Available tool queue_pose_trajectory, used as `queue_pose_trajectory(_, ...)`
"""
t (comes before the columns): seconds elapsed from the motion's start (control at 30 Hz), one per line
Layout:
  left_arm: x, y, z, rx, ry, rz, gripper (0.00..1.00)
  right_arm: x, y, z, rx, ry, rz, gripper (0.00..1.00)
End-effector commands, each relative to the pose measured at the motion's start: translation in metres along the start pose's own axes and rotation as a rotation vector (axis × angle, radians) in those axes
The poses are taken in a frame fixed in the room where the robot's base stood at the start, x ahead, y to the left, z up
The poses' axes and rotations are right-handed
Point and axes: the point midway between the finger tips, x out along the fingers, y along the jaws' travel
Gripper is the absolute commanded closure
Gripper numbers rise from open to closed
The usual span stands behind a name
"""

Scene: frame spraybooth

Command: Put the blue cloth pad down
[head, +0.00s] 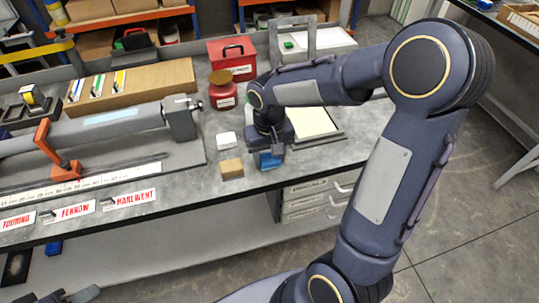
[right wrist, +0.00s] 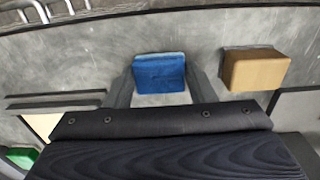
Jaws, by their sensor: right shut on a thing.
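The blue cloth pad (head: 270,159) is a small blue block at the front edge of the grey bench in the head view. My right gripper (head: 270,148) points down over it and is shut on it. In the right wrist view the pad (right wrist: 159,73) sits between the two grey fingers (right wrist: 158,88), with the grey bench top behind it. I cannot tell whether its underside touches the bench. A dark shape at the bottom left edge of the head view may be part of my left gripper (head: 76,296); its fingers are not clear.
A tan block (head: 231,168) and a white block (head: 226,139) lie left of the pad. A red tin (head: 222,95), a red box (head: 232,60) and a pale tray (head: 306,121) stand behind. A clamped grey tube (head: 100,127) fills the left bench. Drawers (head: 310,197) hang below.

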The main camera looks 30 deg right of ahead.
Motion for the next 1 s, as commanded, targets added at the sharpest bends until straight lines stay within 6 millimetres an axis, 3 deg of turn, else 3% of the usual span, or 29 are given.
queue_pose_trajectory(0.37,0.003,-0.001,0.002,0.0,0.0,0.0,0.64,0.005,0.0,0.0,0.0,0.002,0.0,0.72)
queue_pose_trajectory(0.4,0.003,-0.001,0.001,0.0,0.0,0.0,0.64,0.004,0.0,0.0,0.0,0.002,0.0,0.48)
queue_pose_trajectory(0.57,0.002,-0.001,0.001,0.0,0.0,0.0,0.64,0.004,0.0,0.0,0.0,0.002,0.0,0.29)
queue_pose_trajectory(0.83,0.001,-0.001,0.001,0.0,0.0,0.0,0.64,0.002,0.0,0.0,0.0,0.002,0.0,0.29)
queue_pose_trajectory(1.0,-0.001,0.001,-0.001,0.0,0.0,0.0,0.64,-0.014,-0.001,-0.002,0.001,0.007,-0.002,0.29)
